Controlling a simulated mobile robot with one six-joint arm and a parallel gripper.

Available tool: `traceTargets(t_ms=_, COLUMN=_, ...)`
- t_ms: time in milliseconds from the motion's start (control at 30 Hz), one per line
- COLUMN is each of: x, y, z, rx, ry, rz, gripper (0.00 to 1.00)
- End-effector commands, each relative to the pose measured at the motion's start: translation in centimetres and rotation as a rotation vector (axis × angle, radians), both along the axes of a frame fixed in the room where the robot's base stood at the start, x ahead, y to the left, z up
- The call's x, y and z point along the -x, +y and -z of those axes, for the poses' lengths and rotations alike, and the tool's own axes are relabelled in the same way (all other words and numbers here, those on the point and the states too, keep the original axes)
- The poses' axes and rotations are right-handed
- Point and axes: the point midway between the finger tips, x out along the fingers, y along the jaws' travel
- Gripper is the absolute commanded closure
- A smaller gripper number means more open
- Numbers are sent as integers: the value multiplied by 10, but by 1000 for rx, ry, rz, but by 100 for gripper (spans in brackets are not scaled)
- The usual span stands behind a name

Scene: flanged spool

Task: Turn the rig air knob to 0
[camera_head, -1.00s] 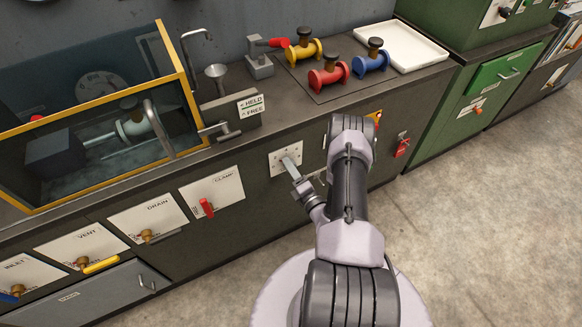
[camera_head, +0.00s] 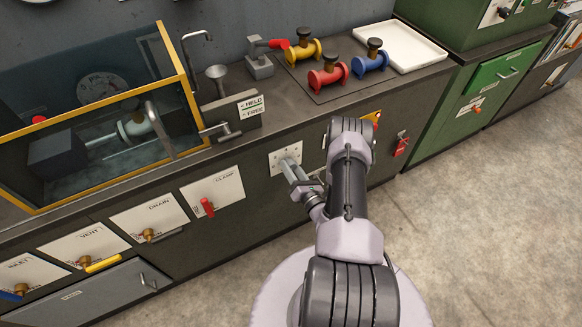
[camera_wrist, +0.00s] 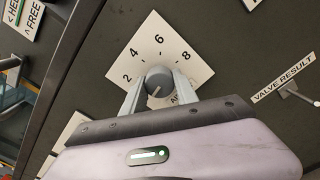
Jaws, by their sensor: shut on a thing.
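The rig air knob (camera_wrist: 158,82) is a round grey knob on a white square dial plate (camera_wrist: 165,48). In the wrist view the plate shows the numbers 2, 4, 6 and 8; its lower label is partly hidden by my gripper. A dark pointer line on the knob face points toward the lower left. My gripper (camera_wrist: 160,92) has its two fingers on either side of the knob, shut on it. In the head view the dial plate (camera_head: 285,157) is on the cabinet front, and my gripper (camera_head: 291,172) reaches it from the right.
A lever with a red handle (camera_head: 206,207) is on the clamp panel to the left. A red tag (camera_head: 401,146) hangs to the right. A "valve result" label (camera_wrist: 283,91) and small lever are right of the dial. The floor (camera_head: 480,220) at right is clear.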

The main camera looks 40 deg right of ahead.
Motion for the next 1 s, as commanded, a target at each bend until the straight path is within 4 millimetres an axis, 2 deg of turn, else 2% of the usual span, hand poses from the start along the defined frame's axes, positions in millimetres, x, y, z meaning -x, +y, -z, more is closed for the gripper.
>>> traceTargets(t_ms=500, x=-2, y=-1, z=-2, rx=22, ry=0, rz=0, gripper=100)
traceTargets(t_ms=533, x=-2, y=-1, z=-2, rx=22, ry=-1, rz=0, gripper=63)
traceTargets(t_ms=633, x=-1, y=-1, z=-2, rx=21, ry=0, rz=0, gripper=43)
traceTargets(t_ms=1000, x=0, y=-1, z=0, rx=18, ry=2, rz=-1, gripper=43)
